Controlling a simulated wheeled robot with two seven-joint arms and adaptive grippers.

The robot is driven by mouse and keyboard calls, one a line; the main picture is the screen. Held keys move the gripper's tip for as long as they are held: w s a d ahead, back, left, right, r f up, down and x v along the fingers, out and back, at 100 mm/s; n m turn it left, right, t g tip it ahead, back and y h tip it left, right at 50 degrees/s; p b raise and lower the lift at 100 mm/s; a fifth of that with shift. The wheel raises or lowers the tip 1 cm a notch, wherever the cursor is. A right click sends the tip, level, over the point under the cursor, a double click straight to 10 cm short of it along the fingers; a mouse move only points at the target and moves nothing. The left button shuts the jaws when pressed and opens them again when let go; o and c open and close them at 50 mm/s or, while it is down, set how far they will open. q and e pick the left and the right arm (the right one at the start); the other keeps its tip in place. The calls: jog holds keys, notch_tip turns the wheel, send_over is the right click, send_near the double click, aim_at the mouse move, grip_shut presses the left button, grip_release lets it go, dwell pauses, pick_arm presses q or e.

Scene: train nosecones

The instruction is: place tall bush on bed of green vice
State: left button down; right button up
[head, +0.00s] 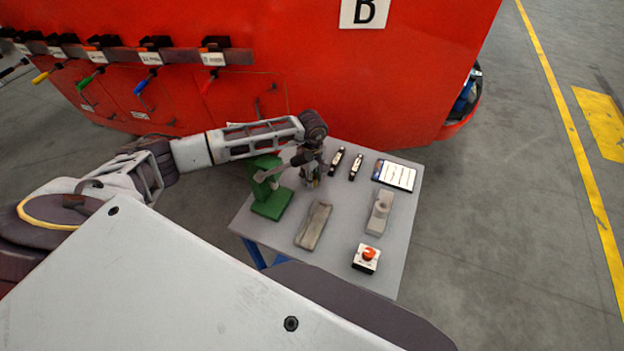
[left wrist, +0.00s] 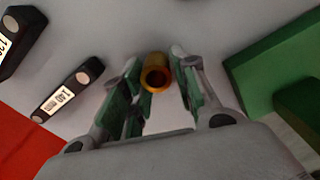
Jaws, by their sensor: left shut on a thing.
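The tall bush is a brass-coloured hollow cylinder (left wrist: 156,74), seen nearly end-on in the left wrist view. My left gripper (left wrist: 157,85) is shut on it, with a finger on each side. In the head view the left gripper (head: 311,177) points down over the table, just right of the green vice; the bush is mostly hidden there. The green vice (head: 270,201) stands at the table's left side, partly covered by my left arm. Its green body also shows at the right of the left wrist view (left wrist: 275,68). My right gripper is not in view.
The grey table (head: 340,245) also holds a long grey tray-like piece (head: 314,225), a grey block (head: 379,212), a red-button box (head: 366,258), two small dark labelled devices (head: 346,163) and a clipboard (head: 394,175). A red train nose (head: 390,70) stands behind.

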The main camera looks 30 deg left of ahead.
pick_arm(q)
jog(key=shift+r, duration=0.15)
notch_tip(320, 180, up, 10)
jog(key=b, duration=0.2)
dwell(0.4)
dwell(0.4)
jog(key=shift+m, duration=0.4)
